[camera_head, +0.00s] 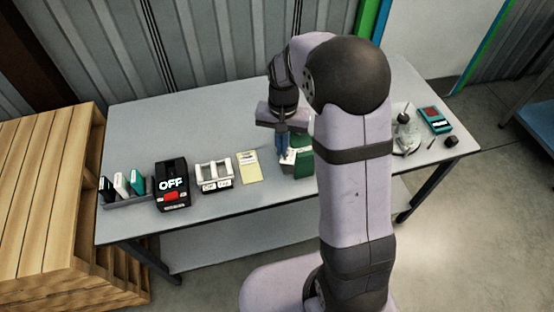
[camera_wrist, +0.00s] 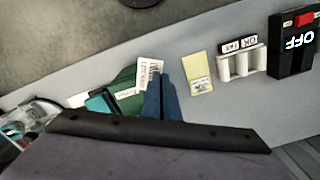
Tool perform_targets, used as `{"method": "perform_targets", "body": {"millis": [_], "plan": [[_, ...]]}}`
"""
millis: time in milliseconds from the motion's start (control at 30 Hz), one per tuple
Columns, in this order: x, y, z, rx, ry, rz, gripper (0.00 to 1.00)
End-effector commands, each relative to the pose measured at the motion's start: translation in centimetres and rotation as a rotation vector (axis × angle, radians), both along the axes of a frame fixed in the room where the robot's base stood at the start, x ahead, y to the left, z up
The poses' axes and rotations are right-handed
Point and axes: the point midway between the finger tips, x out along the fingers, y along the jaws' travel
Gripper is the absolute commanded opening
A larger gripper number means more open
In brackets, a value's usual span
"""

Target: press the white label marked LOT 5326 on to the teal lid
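A white label (camera_head: 287,158) with dark print is at the tips of my gripper (camera_head: 282,151). In the wrist view the label (camera_wrist: 149,72) sticks out beside the blue fingers (camera_wrist: 162,98), which are close together on its edge; its print is too small to read surely. A dark green carton (camera_head: 302,163) stands right beside and behind the label, partly hidden by my arm. In the wrist view the green carton (camera_wrist: 127,98) shows with a teal part (camera_wrist: 101,104), seemingly the lid, at its left. The label overlaps the carton in view; I cannot tell whether they touch.
A yellow sheet (camera_head: 249,167) lies left of the carton. Beyond it are a white holder (camera_head: 213,176), a black device marked OFF (camera_head: 172,186) and a grey tray (camera_head: 127,201) of small cartons. At the right are a round stand (camera_head: 405,134) and a teal meter (camera_head: 436,120).

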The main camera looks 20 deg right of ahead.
Motion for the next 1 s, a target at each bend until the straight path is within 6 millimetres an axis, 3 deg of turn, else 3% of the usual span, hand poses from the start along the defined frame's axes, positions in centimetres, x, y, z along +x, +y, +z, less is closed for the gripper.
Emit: {"method": "perform_targets", "body": {"millis": [100,367,700,1000], "plan": [[1.1,-3.4,2.8,0.0,-0.002,-0.101,0.0],[3.1,-9.8,6.9,0.0,0.002,-0.219,0.0],[7.1,-15.0,3.0,0.002,0.007,0.15,0.0],[8.5,-18.3,-0.7,0.001,0.003,0.422,0.0]]}}
